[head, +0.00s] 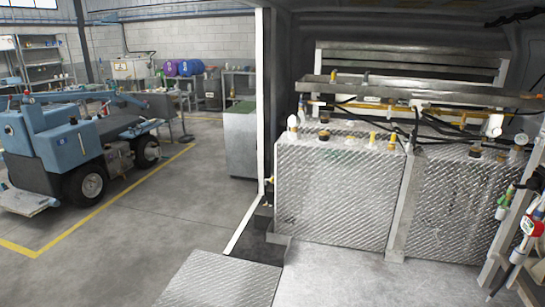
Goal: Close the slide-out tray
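A flat diamond-plate metal panel (222,280), which looks like the slide-out tray, shows at the bottom centre of the head view. It sticks out to the left past the white upright edge of the opening, over the grey floor. Its near part is cut off by the bottom of the frame. I cannot make out a handle on it. Neither of my grippers is in view.
Two diamond-plate tanks (335,195) with hoses and fittings stand on the right behind the panel. Dispensing nozzles (527,225) hang on a rack at the far right. A blue vehicle (75,150) stands at left. The floor (150,240) between is clear.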

